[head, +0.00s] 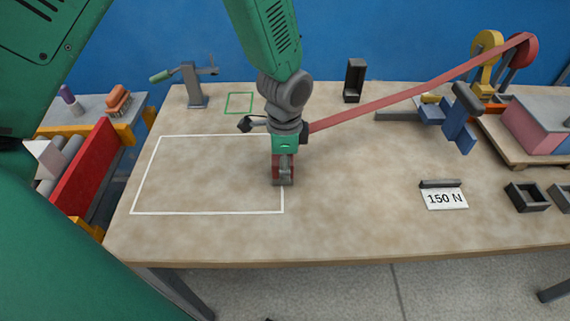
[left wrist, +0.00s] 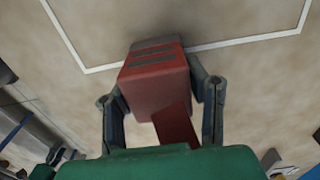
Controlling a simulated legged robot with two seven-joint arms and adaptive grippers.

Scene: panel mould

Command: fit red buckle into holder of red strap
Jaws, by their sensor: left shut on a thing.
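The red buckle (left wrist: 157,80) is a red block with dark slots on one face. My left gripper (left wrist: 160,105) is shut on it, one finger on each side. In the head view my left gripper (head: 283,168) points down near the right edge of the white outline, and the buckle is mostly hidden by it. The red strap (head: 420,85) runs taut from the red reel (head: 523,52) down to the gripper. Black holders show: an upright one (head: 355,80) at the back and open square ones (head: 526,197) at the right. I cannot tell which belongs to the red strap.
A white rectangle (head: 160,165) is marked on the table (head: 340,215). A clamp stand (head: 194,85) is at back left, a blue tool (head: 455,118) and a "150 N" card (head: 444,198) at right. The front middle is clear.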

